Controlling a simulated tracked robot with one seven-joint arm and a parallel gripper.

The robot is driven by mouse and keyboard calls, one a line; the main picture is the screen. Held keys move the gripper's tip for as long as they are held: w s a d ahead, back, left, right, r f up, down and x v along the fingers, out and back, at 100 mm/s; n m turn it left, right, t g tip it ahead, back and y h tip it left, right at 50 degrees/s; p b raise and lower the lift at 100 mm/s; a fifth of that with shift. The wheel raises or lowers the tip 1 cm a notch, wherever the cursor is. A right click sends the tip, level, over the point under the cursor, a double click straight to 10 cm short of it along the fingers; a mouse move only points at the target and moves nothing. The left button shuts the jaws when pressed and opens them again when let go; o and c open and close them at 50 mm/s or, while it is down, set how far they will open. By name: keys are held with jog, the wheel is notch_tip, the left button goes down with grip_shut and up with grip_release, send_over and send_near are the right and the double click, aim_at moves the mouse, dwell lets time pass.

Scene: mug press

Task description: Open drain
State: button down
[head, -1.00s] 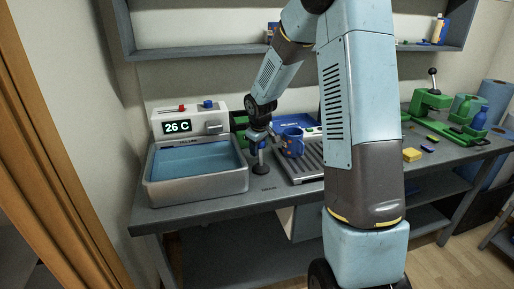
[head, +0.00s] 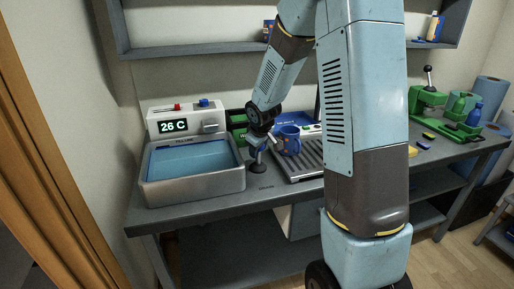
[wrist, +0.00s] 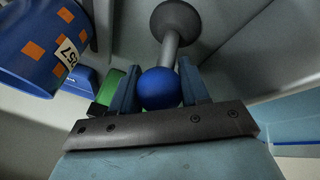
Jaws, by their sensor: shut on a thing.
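The drain lever is a grey rod on a round dark base (head: 258,169), on the bench just right of the metal basin (head: 195,190). In the wrist view its blue ball knob (wrist: 160,90) sits between the two fingers of my gripper (wrist: 159,76), which is shut on it. The rod (wrist: 170,50) runs from the knob to the round base (wrist: 175,22). In the head view my gripper (head: 261,146) is at the top of the lever and partly covers it. The basin holds blue water (head: 190,160).
A control box (head: 185,118) reading 26 C stands behind the basin. A blue mug (head: 289,140) with orange squares stands close right of my gripper, on a ribbed tray (head: 305,165). A green press (head: 430,100) and bottles stand at the far right.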

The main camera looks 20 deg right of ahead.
jog(key=shift+s+a+f, duration=0.1)
jog(key=shift+s+f, duration=0.05)
jog(key=shift+s, duration=0.8)
jog(key=shift+a, duration=0.1)
dwell(0.5)
jog(key=c, duration=0.8)
grip_release()
jog(key=shift+c, duration=0.2)
jog(key=shift+o, duration=1.1)
jog(key=shift+s+r, duration=0.2)
jog(key=shift+r, duration=0.45)
jog(key=v, duration=1.2)
jog(key=shift+r, duration=0.15)
